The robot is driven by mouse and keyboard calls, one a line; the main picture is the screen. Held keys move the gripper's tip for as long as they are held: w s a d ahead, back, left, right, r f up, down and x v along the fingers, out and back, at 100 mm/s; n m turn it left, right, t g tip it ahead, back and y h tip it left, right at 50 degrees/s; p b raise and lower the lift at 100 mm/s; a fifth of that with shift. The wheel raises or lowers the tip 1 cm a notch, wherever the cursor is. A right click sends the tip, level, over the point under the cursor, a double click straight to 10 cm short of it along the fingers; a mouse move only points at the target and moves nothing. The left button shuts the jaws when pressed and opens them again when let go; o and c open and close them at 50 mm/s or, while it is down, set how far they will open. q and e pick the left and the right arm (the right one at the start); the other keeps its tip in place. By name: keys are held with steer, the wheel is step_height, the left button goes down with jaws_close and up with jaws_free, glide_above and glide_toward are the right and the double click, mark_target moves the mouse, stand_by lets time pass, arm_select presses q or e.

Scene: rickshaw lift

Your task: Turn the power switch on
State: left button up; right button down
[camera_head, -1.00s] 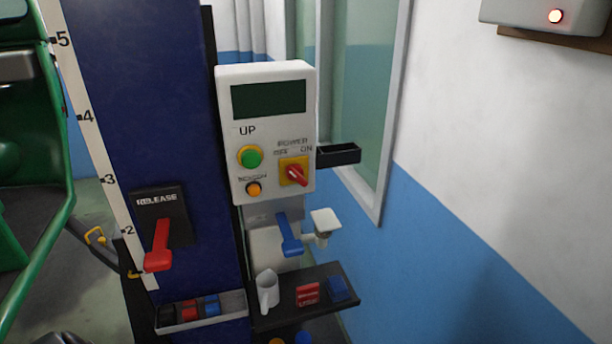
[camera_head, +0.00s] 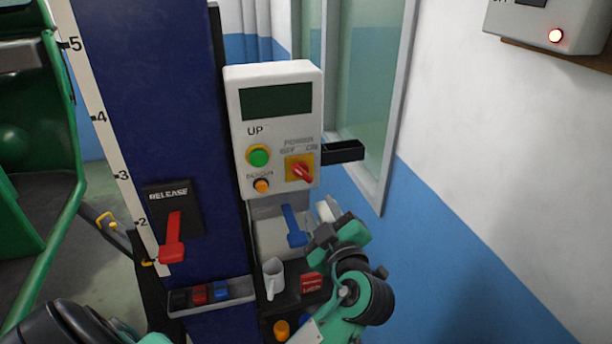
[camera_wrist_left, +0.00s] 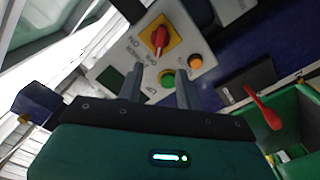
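The power switch (camera_head: 301,170) is a red knob on a yellow plate, low on the right of the white control panel (camera_head: 274,125), below the OFF and ON marks. Its handle slants down to the right. The panel's display (camera_head: 277,102) is dark. The switch also shows near the top of the left wrist view (camera_wrist_left: 160,38), where the panel looks upside down. My left gripper (camera_head: 338,232) is below and to the right of the switch, apart from it. Its two fingers (camera_wrist_left: 157,88) are spread with nothing between them. My right gripper is not in view.
A green button (camera_head: 259,155) and an orange button (camera_head: 261,186) sit beside the switch. The red release lever (camera_head: 172,238) is left. A window and wall are right.

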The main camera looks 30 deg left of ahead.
mark_target(304, 177)
arm_select(q)
steer(key=p+x, duration=0.5)
steer(key=x, duration=0.5)
steer(key=shift+w+a+r+p, duration=0.2)
steer(key=shift+p, duration=0.1)
steer(key=shift+w+a+f, duration=0.2)
steer(key=shift+w+a, duration=0.2)
steer(key=shift+a, duration=0.1)
jaws_close()
